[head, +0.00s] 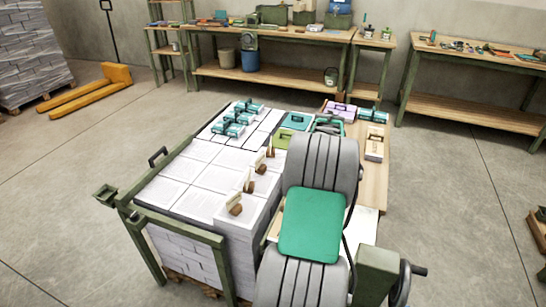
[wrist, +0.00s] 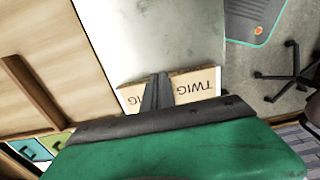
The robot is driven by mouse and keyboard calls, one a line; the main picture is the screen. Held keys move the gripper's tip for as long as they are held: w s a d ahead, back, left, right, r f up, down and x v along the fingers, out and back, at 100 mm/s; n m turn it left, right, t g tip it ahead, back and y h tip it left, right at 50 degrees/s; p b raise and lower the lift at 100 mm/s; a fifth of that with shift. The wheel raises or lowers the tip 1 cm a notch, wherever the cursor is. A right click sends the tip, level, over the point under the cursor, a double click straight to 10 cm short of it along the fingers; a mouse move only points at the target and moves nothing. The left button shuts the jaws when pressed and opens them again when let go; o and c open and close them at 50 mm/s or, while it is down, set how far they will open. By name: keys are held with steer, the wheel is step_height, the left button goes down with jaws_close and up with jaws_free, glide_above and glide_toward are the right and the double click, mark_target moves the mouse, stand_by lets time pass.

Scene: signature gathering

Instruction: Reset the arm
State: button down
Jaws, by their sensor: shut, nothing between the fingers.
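My arm crosses the front right of the head view, with grey ribbed links and a green cover. My gripper shows in the wrist view (wrist: 158,92), its dark fingers together with nothing between them. It is over a pale surface (wrist: 150,45), in front of tan pieces lettered "TWIG" (wrist: 197,86). I cannot tell whether the fingers touch them. In the head view my gripper is not discernible behind the arm.
A wooden table (head: 374,188) lies behind right. Workbenches (head: 270,82) line the wall.

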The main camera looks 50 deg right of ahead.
steer(key=s+a+f+m, duration=0.1)
steer(key=a+f+m, duration=0.1)
steer(key=m, duration=0.2)
steer(key=s+a+f+m+y, duration=0.1)
steer(key=s+a+f+m, duration=0.1)
steer(key=a+m, duration=0.1)
steer(key=s+a+f+m, duration=0.1)
steer(key=a+f+m, duration=0.1)
steer(key=m, duration=0.3)
steer(key=shift+s+a+f+m+g, duration=0.3)
steer(key=shift+s+a+f+g, duration=0.05)
steer(key=shift+a+g, duration=0.05)
steer(key=w+a+r+n+t, duration=0.1)
steer(key=a+r, duration=0.4)
steer(key=a, duration=0.7)
steer(key=w+a+r+n+t, duration=0.1)
steer(key=w+a+r+n, duration=0.2)
steer(key=a, duration=1)
steer(key=w+a+r+n+t+h, duration=0.1)
steer(key=a+r+n, duration=0.3)
steer(key=a+r, duration=0.4)
steer(key=w+a+t, duration=0.1)
steer(key=a, duration=0.4)
steer(key=shift+w+a+r, duration=0.15)
steer(key=shift+a, duration=0.1)
